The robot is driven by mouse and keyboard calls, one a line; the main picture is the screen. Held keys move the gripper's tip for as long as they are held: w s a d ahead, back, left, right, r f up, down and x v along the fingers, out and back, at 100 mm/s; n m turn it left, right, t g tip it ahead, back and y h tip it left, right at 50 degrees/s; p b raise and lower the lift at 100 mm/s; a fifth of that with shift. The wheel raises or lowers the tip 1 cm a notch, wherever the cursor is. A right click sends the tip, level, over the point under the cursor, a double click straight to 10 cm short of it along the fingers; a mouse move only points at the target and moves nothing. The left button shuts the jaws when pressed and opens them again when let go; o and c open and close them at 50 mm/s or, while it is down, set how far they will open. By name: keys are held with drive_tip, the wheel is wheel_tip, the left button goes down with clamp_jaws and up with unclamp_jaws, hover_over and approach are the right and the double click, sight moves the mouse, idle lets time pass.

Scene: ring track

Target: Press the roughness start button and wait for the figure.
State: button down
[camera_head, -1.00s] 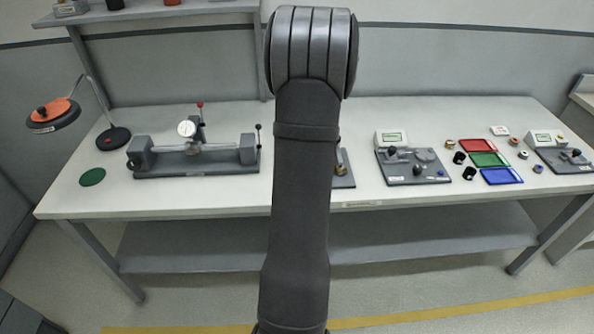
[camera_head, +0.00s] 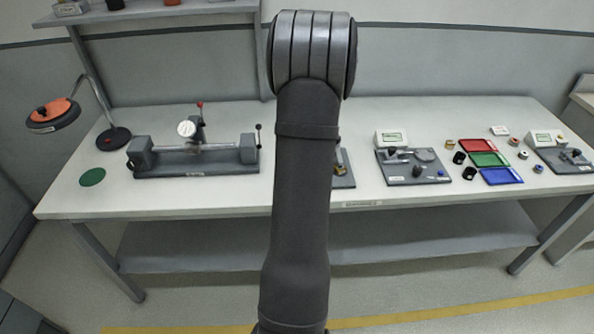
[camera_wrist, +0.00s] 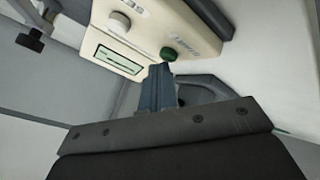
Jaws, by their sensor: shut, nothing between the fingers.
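The display's writing is too small to read. My gripper (camera_wrist: 159,70) is shut and empty, its fingertips right at the green button. I cannot tell whether they touch it. In the head view my arm hides the gripper and most of a grey-based device (camera_head: 343,170) behind it.
A bench gauge (camera_head: 190,160) stands left on the white table (camera_head: 230,198). A grey device with a display (camera_head: 415,170) and red, green and blue trays (camera_head: 501,176) with several small parts stand right. A magnifier lamp (camera_head: 55,113) is at far left.

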drive_tip(key=shift+f, duration=0.3)
drive_tip(key=shift+r, duration=0.1)
idle(0.3)
drive_tip(key=shift+r, duration=0.85)
drive_tip(key=shift+r, duration=0.1)
drive_tip(key=shift+r, duration=2.4)
drive_tip(key=shift+f, duration=0.15)
drive_tip(key=shift+r, duration=1.95)
